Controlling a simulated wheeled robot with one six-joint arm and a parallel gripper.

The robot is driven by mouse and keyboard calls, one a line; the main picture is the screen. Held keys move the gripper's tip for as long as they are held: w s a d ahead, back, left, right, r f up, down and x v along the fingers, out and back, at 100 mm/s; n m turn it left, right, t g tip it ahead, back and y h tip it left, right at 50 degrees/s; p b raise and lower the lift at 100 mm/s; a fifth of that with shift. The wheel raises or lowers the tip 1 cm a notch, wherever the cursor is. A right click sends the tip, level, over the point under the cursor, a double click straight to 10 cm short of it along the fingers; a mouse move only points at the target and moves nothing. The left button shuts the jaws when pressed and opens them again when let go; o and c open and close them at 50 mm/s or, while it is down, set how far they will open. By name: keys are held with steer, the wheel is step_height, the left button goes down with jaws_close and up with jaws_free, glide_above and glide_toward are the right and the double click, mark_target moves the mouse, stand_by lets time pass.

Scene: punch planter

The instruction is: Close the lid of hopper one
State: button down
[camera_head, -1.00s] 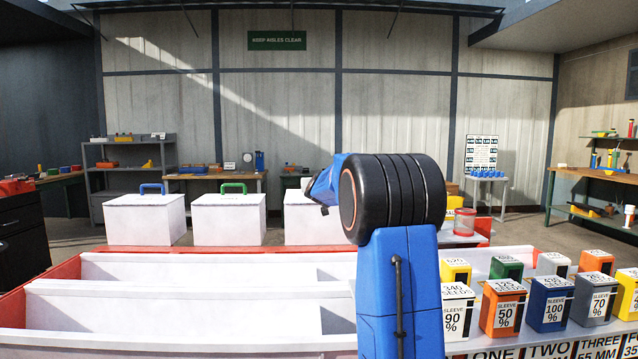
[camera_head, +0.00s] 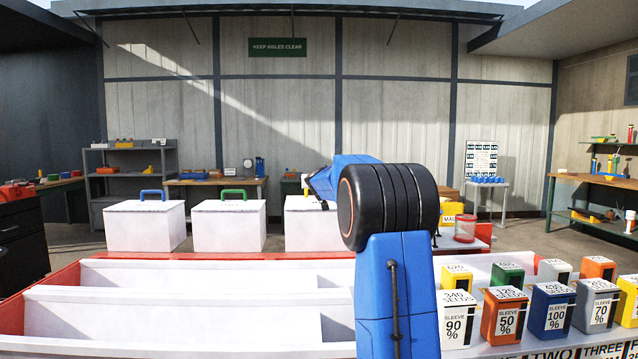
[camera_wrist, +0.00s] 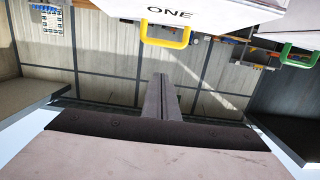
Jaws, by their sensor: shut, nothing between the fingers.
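In the wrist view a white surface marked ONE (camera_wrist: 225,12) with a yellow handle (camera_wrist: 166,34) is at the top, which I take to be hopper one. My gripper (camera_wrist: 161,78) shows as a grey bar of closed fingers pointing at the yellow handle; it appears empty. A gap shows between fingertips and handle in the picture; depth is unclear. I cannot tell how far the lid is open.
Two more white boxes stand left, one with a green handle (camera_head: 233,194), one with a blue handle (camera_head: 153,194). A white trough with red edges (camera_head: 170,310) lies in front. Several numbered sleeve boxes (camera_head: 503,316) stand at the right.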

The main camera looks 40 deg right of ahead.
glide_above(318, 200)
steer(key=v, duration=0.3)
steer(key=shift+w+d+f, duration=0.25)
steer(key=shift+w+f, duration=0.1)
steer(key=shift+f, duration=0.3)
steer(key=shift+w+d+f, duration=0.25)
steer(key=shift+w+f, duration=0.1)
steer(key=shift+f, duration=0.35)
steer(key=shift+w+d+f, duration=0.25)
steer(key=shift+w+f, duration=0.1)
steer(key=shift+f, duration=0.3)
steer(key=shift+w+d+f, duration=0.25)
steer(key=shift+w+f, duration=0.15)
steer(key=shift+f, duration=0.35)
steer(key=shift+s, duration=0.1)
steer(key=v, duration=1.7)
steer(key=shift+r, duration=0.15)
steer(key=shift+s, duration=0.15)
